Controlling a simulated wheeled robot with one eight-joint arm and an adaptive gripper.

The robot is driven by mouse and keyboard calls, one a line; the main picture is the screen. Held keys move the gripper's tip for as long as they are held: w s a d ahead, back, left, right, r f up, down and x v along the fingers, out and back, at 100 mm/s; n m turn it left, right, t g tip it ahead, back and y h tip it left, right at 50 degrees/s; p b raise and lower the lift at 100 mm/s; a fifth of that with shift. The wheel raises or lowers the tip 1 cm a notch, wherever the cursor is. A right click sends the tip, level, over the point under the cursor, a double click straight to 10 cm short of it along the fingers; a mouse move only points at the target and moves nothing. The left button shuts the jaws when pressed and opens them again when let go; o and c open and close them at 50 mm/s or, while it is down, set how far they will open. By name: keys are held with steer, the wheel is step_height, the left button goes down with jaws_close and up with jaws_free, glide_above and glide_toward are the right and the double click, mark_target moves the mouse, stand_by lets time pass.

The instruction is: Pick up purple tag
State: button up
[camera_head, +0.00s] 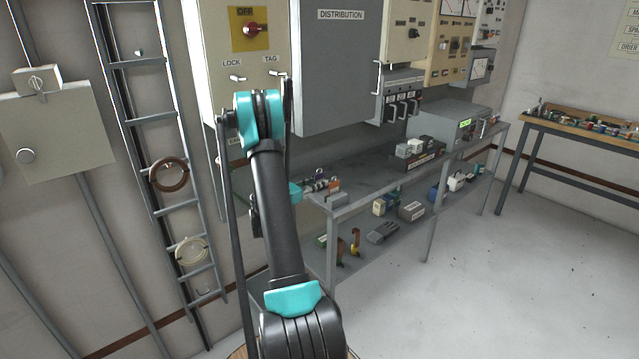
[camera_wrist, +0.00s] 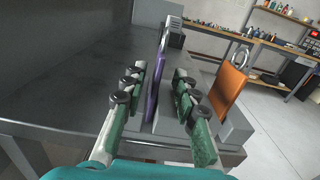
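The purple tag (camera_wrist: 152,95) stands upright in the wrist view, thin and seen nearly edge-on. It stands at a grey block on the bench. My gripper (camera_wrist: 159,73) is open, with one green finger to the left of the tag and one to the right. Gaps show between the tag and both fingers, so I see no grip on it. The tag's lower end is partly hidden.
An orange tag (camera_wrist: 231,86) with a metal shackle stands just right of my right finger, in a grey holder. The grey bench (camera_head: 365,180) carries boxes farther back. A grey cabinet (camera_head: 343,70) hangs above it. Bare floor (camera_head: 500,290) lies to the right.

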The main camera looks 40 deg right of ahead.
steer(key=d, duration=0.5)
steer(key=shift+w+r, duration=0.2)
steer(key=shift+w, duration=0.2)
jaws_close()
